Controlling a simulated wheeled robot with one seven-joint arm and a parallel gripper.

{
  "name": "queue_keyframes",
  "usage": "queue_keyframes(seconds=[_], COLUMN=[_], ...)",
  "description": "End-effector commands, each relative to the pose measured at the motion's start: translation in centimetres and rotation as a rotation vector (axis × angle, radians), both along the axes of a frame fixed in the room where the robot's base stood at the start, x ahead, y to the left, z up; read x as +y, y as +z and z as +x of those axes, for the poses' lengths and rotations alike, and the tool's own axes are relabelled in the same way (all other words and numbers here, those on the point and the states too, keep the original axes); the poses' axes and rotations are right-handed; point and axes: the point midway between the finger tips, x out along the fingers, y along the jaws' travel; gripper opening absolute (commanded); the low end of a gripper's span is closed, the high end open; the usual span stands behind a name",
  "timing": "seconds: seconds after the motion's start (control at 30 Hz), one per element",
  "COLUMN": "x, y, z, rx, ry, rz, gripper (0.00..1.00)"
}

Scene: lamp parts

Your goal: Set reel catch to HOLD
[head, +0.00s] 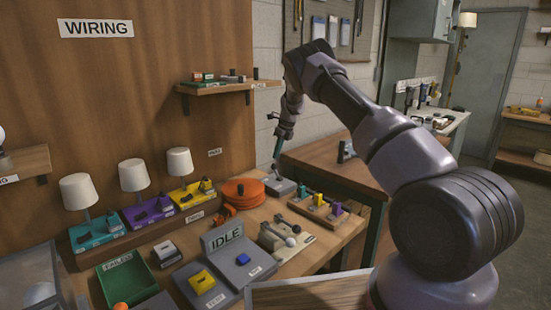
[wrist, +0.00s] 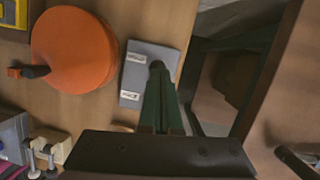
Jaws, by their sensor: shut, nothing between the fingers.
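The reel catch appears to be the grey plate (head: 283,188) just right of the orange cable reel (head: 243,192) on the bench. In the wrist view the grey plate (wrist: 150,55) has two small white labels, too blurred to read. The orange reel (wrist: 78,50) lies left of it, with a dark part on its near-left side. My gripper (head: 275,168) points down over the plate, shut and empty. In the wrist view its green fingers (wrist: 157,72) overlap the plate's right part. They hide any lever there, and I cannot tell whether they touch it.
Several lamps (head: 134,176) on coloured bases stand left of the reel. An IDLE sign (head: 222,236), a board with coloured pieces (head: 318,208) and a green tray (head: 124,278) stand nearer. The bench edge lies just right of the plate, with a gap before another table (head: 340,165).

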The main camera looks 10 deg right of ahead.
Motion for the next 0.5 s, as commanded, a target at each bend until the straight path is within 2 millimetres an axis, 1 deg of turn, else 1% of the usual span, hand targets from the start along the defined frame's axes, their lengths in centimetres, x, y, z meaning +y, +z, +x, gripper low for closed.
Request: queue_keyframes(seconds=[0.03,0.1,0.3,0.4,0.5], x=[-0.3,-0.7,-1.7,-1.9,-2.1], y=[1.2,2.7,6.1,7.2,7.8], z=[-0.1,-0.4,-1.0,-1.2,-1.4], rx=[-0.003,-0.003,-0.002,0.000,0.000], ry=[-0.001,-0.001,-0.002,-0.001,-0.001], rz=[0.001,0.000,-0.001,0.001,-0.001], gripper=[0.00,0.00,0.00,0.00,0.00])
